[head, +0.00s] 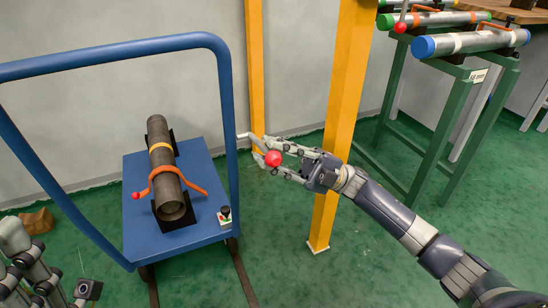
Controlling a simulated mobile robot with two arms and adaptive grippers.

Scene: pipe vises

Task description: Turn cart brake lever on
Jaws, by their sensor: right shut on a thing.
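The blue cart (137,226) stands at the left with its tall tubular handle (110,49). A grey bent lever (243,136) with a red ball (273,158) shows beside the handle's right upright. My right gripper (271,157) reaches in from the right and is shut on this lever near its red ball; the fingers partly hide the rod. A small black-knobbed device (225,212) on a pale base with a red mark sits at the cart's right front corner. Part of my left arm shows at the lower left, and its finger state is unclear.
A dark pipe (159,137) lies on the cart under an orange clamp (165,172). A yellow post (345,85) stands close behind my right arm. A green stand (448,125) with more pipes is at the right. Green floor is clear at the lower middle.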

